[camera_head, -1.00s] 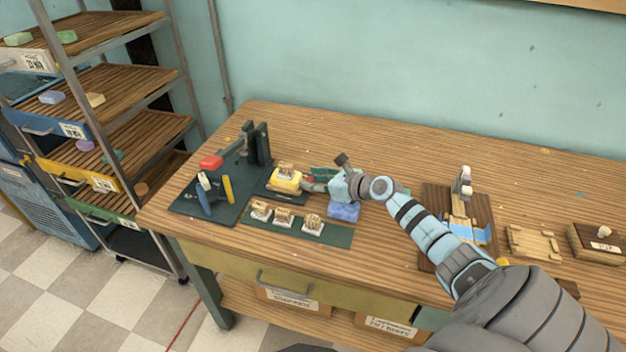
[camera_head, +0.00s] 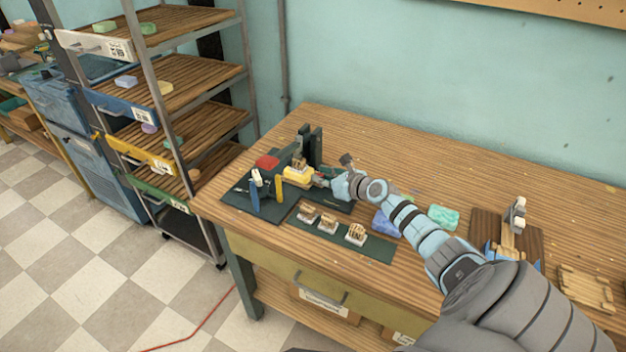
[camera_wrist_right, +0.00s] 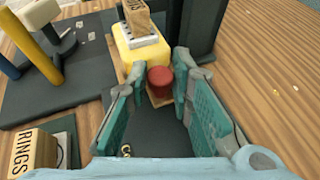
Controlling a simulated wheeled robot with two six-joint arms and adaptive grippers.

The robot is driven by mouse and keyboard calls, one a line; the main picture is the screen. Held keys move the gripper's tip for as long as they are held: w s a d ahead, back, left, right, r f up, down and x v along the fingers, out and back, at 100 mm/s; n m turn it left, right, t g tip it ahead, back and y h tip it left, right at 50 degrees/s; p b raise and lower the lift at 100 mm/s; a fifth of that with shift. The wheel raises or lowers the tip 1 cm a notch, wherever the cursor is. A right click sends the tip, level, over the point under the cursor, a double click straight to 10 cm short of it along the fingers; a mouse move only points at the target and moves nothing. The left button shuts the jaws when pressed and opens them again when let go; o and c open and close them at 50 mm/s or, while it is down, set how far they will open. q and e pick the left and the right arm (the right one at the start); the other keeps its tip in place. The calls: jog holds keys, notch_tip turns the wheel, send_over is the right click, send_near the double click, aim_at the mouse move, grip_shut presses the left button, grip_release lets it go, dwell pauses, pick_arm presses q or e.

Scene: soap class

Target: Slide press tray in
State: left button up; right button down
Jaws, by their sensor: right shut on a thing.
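The press (camera_head: 312,146) has dark posts and a red-ended lever (camera_head: 267,162), and stands at the table's left end. A yellow soap (camera_head: 298,174) sits close beside the posts; a wooden stamp stands on it, clear in the right wrist view (camera_wrist_right: 137,18). The soap hides most of the press tray. The tray's red knob (camera_wrist_right: 160,82) sticks out on the near side. My right gripper (camera_head: 326,181) is shut on this knob, its teal fingers on either side. My left gripper is not in view.
Several wooden stamps (camera_head: 328,225) stand on a green mat (camera_head: 375,248) in front. Blue (camera_head: 384,222) and green (camera_head: 444,216) soaps lie near my right arm. Blue and yellow upright handles (camera_head: 279,190) stand left of the tray. A shelf rack is at the left.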

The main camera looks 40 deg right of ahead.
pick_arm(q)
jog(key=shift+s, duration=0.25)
pick_arm(e)
jog(key=c, duration=1.8)
grip_release()
jog(key=shift+w+a, duration=0.1)
jog(key=o, duration=0.3)
jog(key=shift+w, duration=0.1)
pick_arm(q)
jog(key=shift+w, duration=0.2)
pick_arm(e)
jog(key=shift+o, duration=0.2)
jog(key=shift+w+f, duration=0.1)
